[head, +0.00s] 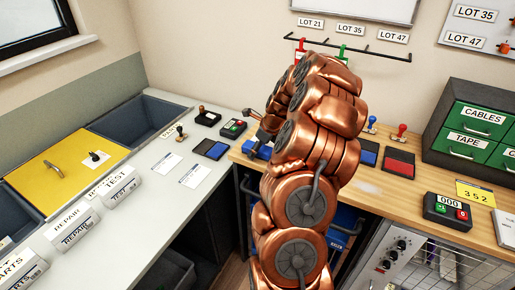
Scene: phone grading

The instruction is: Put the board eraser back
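My gripper (258,130) is at the left end of the wooden counter, partly hidden behind my own copper-coloured arm. Its fingers are small and dark here, and I cannot tell whether they are open or shut. A blue object (262,151) shows just below it, partly covered by the arm; I cannot tell whether it is the board eraser or whether the gripper touches it. No board eraser is clearly recognisable. A whiteboard (365,8) hangs on the back wall, with only its lower part in view.
A dark rail (385,54) with a red and a green tag runs below the whiteboard. Stamps, a red pad (398,163), a counter box (447,212) and green drawers (470,117) stand on the wooden counter. The left bench has a yellow lid (62,170) and label blocks.

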